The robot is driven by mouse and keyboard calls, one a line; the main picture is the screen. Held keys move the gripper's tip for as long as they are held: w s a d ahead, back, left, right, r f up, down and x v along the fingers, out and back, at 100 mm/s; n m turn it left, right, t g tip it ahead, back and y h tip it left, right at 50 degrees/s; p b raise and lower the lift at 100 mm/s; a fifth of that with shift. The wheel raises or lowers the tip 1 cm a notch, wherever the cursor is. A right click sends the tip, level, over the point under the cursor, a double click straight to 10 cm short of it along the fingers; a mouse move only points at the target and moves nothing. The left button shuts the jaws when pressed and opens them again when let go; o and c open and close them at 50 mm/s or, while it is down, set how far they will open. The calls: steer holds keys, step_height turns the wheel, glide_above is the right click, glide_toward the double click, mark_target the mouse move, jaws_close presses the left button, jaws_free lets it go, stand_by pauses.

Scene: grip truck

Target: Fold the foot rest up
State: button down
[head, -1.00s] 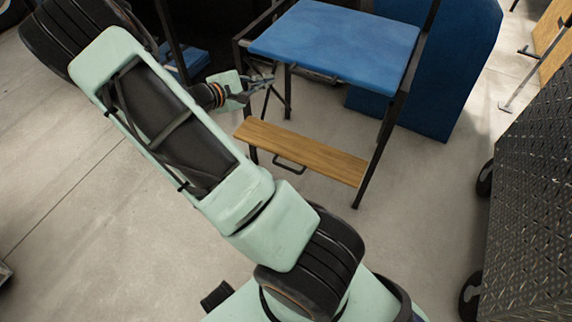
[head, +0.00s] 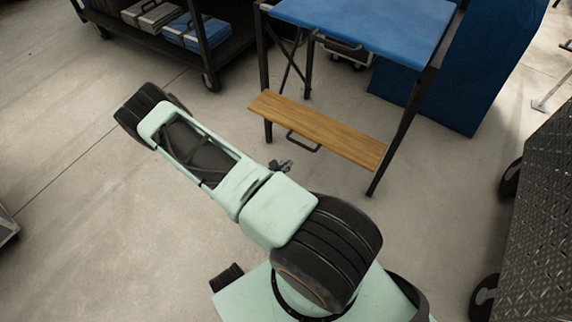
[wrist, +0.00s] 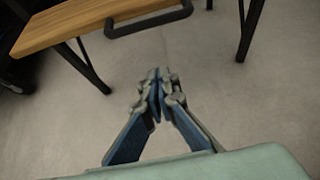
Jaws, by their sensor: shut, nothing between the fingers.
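The foot rest (head: 318,127) is a flat wooden board with a dark loop handle (head: 303,141) under its front edge. It lies level, low between the black legs of a tall chair with a blue seat (head: 368,22). In the wrist view the foot rest (wrist: 85,22) and its handle (wrist: 150,20) are at the top. My gripper (wrist: 158,84) is shut and empty, below and in front of the handle and apart from it. In the head view my gripper (head: 281,165) is small and partly hidden behind my arm.
A black cart (head: 235,48) with blue and grey packs stands at the back left. A blue panel (head: 436,90) stands behind the chair. A dark textured metal case (head: 538,215) on wheels is at the right. The floor before the foot rest is clear.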

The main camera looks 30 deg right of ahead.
steer(key=w+d+b, duration=0.2)
steer(key=d, duration=0.4)
steer(key=shift+w+r, duration=0.25)
steer(key=shift+r, duration=0.15)
